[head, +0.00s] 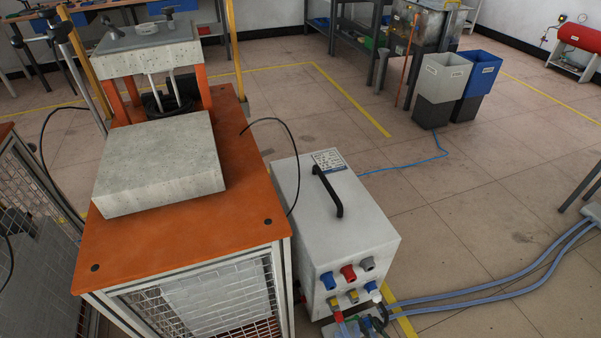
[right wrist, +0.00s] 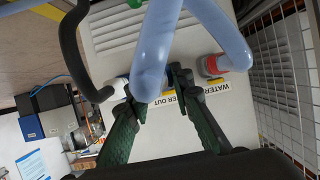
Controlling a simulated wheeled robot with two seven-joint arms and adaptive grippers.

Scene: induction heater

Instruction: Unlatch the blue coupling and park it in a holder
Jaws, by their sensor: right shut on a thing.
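My right gripper (head: 376,320) is low at the front of the grey-white heater box (head: 330,215), partly cut off by the bottom edge. In the right wrist view its green fingers (right wrist: 160,92) are shut around the end of a thick light-blue hose (right wrist: 165,40). The blue coupling there is mostly hidden by hose and fingertips, so its latch cannot be made out. The panel also has blue (head: 327,281), red (head: 348,272) and grey (head: 367,264) sockets. My left gripper is not in view.
A black cable (right wrist: 70,50) loops close to my gripper, and a wire mesh (right wrist: 285,75) stands to the right in the wrist view. An orange-topped bench (head: 240,205) stands left of the box. Blue hoses (head: 500,297) run right across open floor.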

